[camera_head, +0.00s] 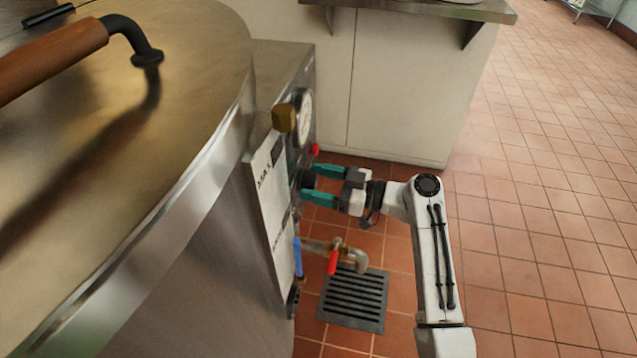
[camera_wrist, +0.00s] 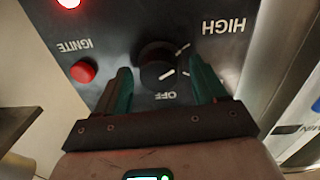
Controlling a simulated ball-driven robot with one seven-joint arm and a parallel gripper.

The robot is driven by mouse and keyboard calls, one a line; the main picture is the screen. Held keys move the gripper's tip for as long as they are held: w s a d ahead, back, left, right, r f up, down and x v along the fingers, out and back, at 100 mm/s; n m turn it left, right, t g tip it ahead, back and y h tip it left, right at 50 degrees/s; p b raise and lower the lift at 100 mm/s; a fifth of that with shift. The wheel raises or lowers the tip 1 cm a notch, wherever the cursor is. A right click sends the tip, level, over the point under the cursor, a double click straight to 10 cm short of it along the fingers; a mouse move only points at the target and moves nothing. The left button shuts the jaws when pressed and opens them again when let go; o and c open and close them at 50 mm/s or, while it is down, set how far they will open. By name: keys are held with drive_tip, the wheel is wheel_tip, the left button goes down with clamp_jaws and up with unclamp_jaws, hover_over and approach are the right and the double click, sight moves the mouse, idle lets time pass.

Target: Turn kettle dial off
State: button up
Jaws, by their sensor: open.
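The black round kettle dial (camera_wrist: 156,62) is on the dark control panel (camera_wrist: 120,30), seen upside down in the wrist view. The label OFF is beside it toward my gripper, and HIGH is to its upper right. Short white marks show on and near the dial; I cannot tell exactly where its pointer stands. My gripper (camera_wrist: 160,72) is open, with one teal finger on either side of the dial. I cannot tell whether the fingers touch it. In the head view my gripper (camera_head: 308,183) reaches the panel on the kettle's (camera_head: 190,190) right side.
A red IGNITE button (camera_wrist: 82,72) is left of the dial, with a glowing red light (camera_wrist: 68,3) above. Below my gripper are a tap with a red handle (camera_head: 333,262) and a floor drain (camera_head: 353,298). A counter (camera_head: 400,80) stands behind; tiled floor is clear at right.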

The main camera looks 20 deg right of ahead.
drive_tip(key=shift+a, duration=0.1)
drive_tip(key=c, duration=1.1)
drive_tip(key=shift+o, duration=0.2)
drive_tip(key=shift+m, duration=0.3)
drive_tip(key=m+p, duration=0.3)
drive_tip(key=m, duration=0.2)
drive_tip(key=shift+r, duration=0.2)
drive_tip(key=m+p, duration=0.4)
drive_tip(key=m, duration=0.2)
drive_tip(key=shift+w+g, duration=0.1)
drive_tip(key=shift+g, duration=0.2)
drive_tip(key=m+p, duration=0.4)
drive_tip(key=m, duration=0.2)
drive_tip(key=shift+g, duration=0.3)
drive_tip(key=m+p, duration=0.1)
drive_tip(key=m, duration=0.1)
drive_tip(key=m+p, duration=0.1)
drive_tip(key=m, duration=0.2)
drive_tip(key=shift+w+d+f+p, duration=0.1)
drive_tip(key=shift+d+f+p, duration=0.1)
drive_tip(key=shift+p, duration=0.1)
drive_tip(key=shift+m, duration=0.4)
